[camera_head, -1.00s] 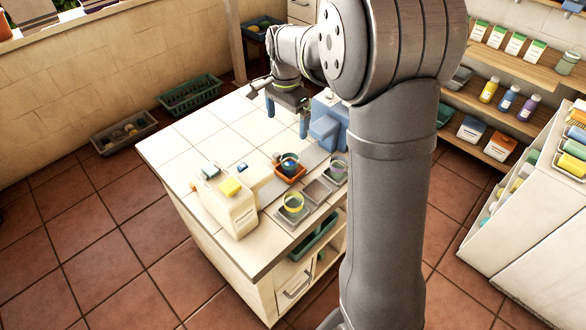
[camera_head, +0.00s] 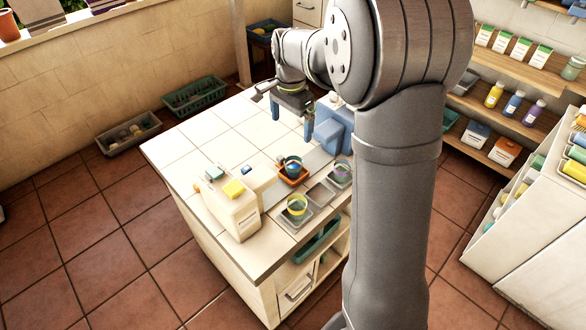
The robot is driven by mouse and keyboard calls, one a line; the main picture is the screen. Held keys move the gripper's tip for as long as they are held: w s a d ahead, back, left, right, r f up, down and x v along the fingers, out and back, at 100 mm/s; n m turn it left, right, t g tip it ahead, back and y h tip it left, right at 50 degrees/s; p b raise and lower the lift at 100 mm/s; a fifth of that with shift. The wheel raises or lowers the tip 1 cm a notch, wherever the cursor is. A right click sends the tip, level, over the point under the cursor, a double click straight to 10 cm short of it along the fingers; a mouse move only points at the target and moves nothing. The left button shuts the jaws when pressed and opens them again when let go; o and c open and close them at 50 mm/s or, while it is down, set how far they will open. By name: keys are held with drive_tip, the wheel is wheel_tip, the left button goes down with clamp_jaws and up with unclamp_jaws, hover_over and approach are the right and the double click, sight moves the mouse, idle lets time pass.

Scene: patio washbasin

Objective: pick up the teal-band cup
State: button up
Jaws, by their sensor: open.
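A small cup with a blue-teal band (camera_head: 293,168) stands upright in an orange square tray on the tiled counter; it looks like the teal-band cup, though its band is small in view. A cup with a purplish band (camera_head: 341,173) stands on a grey tray to the right, close to my arm. My gripper (camera_head: 291,118) is open and empty, fingers pointing down, beyond the orange tray and apart from all the cups.
A blue block-like object (camera_head: 333,130) stands right of my gripper, partly hidden by my arm. The counter's back-left tiles are clear.

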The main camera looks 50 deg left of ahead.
drive_tip(key=c, duration=0.9)
hover_over(293, 162)
drive_tip(key=s+d, duration=0.1)
wheel_tip(293, 162, down, 10)
drive_tip(key=shift+s+d+f, duration=0.1)
drive_tip(key=shift+d+f, duration=0.05)
drive_tip(key=shift+f, duration=1.15)
drive_tip(key=shift+s+d+f, duration=0.1)
drive_tip(key=shift+d+f, duration=0.05)
drive_tip(key=shift+f, duration=1.15)
